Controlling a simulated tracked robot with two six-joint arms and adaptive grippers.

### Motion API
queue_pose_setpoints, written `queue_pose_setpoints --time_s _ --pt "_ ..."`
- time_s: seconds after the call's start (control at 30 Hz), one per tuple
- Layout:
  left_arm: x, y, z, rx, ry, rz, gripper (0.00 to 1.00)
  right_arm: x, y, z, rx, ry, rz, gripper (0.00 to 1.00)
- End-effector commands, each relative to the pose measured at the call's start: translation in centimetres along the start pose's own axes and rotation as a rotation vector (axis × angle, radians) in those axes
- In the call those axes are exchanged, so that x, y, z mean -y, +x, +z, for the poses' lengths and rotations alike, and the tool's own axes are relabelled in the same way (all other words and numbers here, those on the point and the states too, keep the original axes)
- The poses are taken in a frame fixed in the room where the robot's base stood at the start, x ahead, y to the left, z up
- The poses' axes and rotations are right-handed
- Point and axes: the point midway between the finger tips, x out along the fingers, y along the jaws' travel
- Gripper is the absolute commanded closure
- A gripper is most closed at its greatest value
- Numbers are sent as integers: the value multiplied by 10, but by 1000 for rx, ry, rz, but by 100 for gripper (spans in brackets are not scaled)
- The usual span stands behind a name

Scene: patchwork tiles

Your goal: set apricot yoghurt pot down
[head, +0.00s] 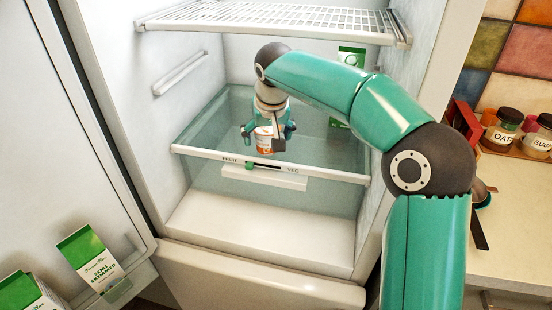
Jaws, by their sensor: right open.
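The apricot yoghurt pot (265,144), small, white and orange, stands upright on the glass shelf (208,128) inside the open fridge, near the shelf's front edge. My right gripper (267,134) points down over the pot, with its fingers spread on either side of it. The gripper is open, and the pot's upper part is partly hidden by it. I cannot tell whether a finger still touches the pot. My left gripper is not in view.
A white and green carton (350,56) shows behind my right arm at the back of the fridge. A wire rack (270,16) spans above. Cartons (88,258) stand in the door at left. Jars (503,128) stand on the counter at right. The shelf's left side is clear.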

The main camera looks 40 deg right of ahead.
Motion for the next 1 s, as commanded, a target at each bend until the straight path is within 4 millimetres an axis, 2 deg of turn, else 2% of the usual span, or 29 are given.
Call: queue_pose_setpoints --time_s 0.03,0.3,0.5,0.7,1.0 --pt "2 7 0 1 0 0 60 0 -2 10 -2 -3 -1 12" --pt "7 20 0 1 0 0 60 1 -24 64 -3 -4 -2 12" --pt "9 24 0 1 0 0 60 0 -36 90 -2 -3 -1 12" --pt "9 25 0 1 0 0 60 0 -40 99 0 -3 0 12" --pt "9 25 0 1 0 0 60 0 -40 99 0 -2 0 12"
